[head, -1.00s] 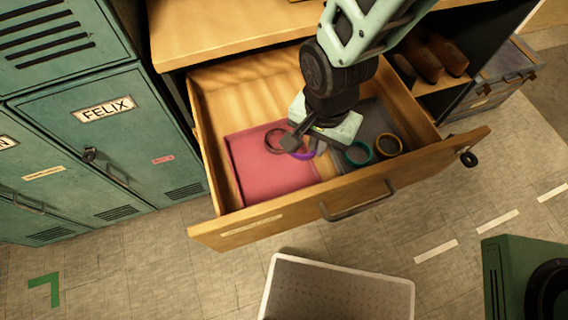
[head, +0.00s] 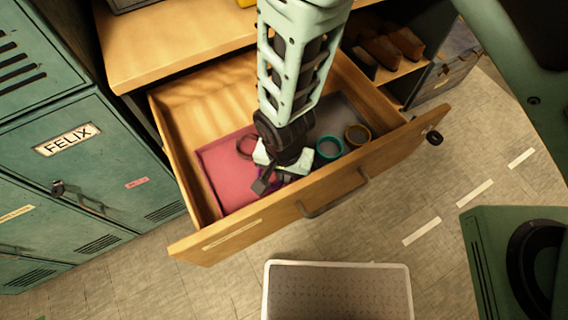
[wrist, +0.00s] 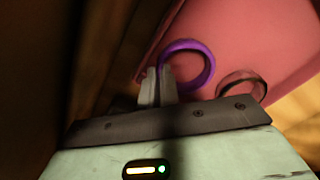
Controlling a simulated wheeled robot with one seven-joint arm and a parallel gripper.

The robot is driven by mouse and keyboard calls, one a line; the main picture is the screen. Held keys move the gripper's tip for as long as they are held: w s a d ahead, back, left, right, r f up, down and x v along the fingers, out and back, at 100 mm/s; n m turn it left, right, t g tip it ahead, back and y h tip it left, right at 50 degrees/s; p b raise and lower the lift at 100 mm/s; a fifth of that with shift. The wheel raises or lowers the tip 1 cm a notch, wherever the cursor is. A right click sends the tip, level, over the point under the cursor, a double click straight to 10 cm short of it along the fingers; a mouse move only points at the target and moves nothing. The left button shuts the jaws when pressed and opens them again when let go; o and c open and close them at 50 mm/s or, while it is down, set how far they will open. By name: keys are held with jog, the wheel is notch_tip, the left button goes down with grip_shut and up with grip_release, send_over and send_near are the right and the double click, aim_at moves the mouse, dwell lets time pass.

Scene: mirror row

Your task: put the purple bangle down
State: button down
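The purple bangle (wrist: 209,68) is between the two fingers of my gripper (wrist: 157,86) in the wrist view, gripped at one side of its ring. The pink mat (wrist: 235,35) is behind it. I cannot tell whether the bangle touches the mat. In the head view my gripper (head: 265,182) is low inside the open drawer (head: 190,258), over the front part of the pink mat (head: 222,178). There it mostly hides the purple bangle.
A dark red bangle (wrist: 243,74) lies on the pink mat beside the purple one. A teal bangle (head: 329,159) and an ochre bangle (head: 358,144) lie at the drawer's right. Green lockers (head: 100,150) stand at left. A pale tray (head: 335,295) is below the drawer front.

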jog(key=shift+f, duration=0.15)
jog(key=c, duration=1.9)
grip_release()
notch_tip(320, 180, up, 13)
jog(key=s+d+r+n, duration=0.1)
jog(key=d+r+n, duration=0.2)
jog(key=d+r, duration=0.2)
jog(key=s+d+r+n, duration=0.2)
jog(key=d+r+n, duration=0.1)
jog(key=d+r, duration=0.2)
jog(key=s+d+r+n, duration=0.2)
jog(key=d+r+n, duration=0.2)
jog(key=d+r, duration=0.1)
jog(key=shift+s+d+y, duration=0.1)
jog(key=shift+d+y, duration=0.2)
jog(key=shift+d, duration=0.05)
